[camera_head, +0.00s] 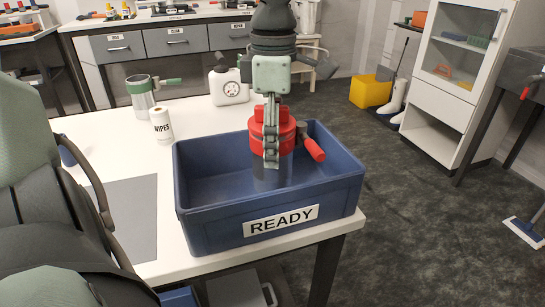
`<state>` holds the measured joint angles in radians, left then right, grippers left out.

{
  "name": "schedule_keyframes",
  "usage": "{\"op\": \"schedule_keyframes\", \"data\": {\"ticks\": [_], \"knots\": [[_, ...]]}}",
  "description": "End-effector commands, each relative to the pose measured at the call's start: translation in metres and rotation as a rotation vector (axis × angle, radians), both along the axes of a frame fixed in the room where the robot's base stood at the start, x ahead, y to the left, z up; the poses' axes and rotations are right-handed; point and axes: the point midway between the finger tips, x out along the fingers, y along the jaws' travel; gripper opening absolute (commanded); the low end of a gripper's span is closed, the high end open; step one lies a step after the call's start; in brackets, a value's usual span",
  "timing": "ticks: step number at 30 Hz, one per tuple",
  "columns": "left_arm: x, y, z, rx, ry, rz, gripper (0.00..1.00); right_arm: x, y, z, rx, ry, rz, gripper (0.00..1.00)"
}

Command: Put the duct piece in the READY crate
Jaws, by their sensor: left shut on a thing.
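The blue READY crate (205,236) stands at the front right of the white table, its label facing me. The duct piece (287,135) has a red collar, a red side handle and a dark grey lower tube. My left gripper (271,158) comes down from above and is shut on the duct piece, covering part of its front. The piece is upright, with its lower tube within the crate's opening towards the right. I cannot tell whether it touches the crate floor. My right gripper is not in view.
The crate's left part looks empty. Open floor lies right of the table.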

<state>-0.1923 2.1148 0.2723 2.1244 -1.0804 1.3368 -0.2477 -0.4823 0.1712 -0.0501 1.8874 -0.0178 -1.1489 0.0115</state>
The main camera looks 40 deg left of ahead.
Motion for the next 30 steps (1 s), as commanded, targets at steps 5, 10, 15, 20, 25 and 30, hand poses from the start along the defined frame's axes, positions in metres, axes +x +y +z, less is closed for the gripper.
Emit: {"op": "schedule_keyframes", "data": {"ticks": [5, 10, 15, 20, 25, 30], "knots": [[-0.001, 0.000, -0.023, 0.000, 0.004, -0.001, 0.28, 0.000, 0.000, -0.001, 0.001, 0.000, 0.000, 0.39], [0.000, 0.000, -0.035, -0.001, -0.001, -0.001, 0.28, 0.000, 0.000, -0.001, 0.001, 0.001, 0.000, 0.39], [0.000, 0.000, -0.035, 0.000, -0.001, -0.001, 0.28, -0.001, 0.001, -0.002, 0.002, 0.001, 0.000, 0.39], [0.000, 0.000, -0.036, 0.000, 0.000, 0.000, 0.69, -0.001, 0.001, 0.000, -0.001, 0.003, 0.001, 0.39], [0.000, 0.000, -0.036, 0.000, 0.000, 0.000, 0.86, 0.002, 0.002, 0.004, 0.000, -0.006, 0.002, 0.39], [0.000, 0.000, -0.036, 0.000, 0.000, -0.001, 0.86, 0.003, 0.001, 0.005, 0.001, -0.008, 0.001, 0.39]]}}
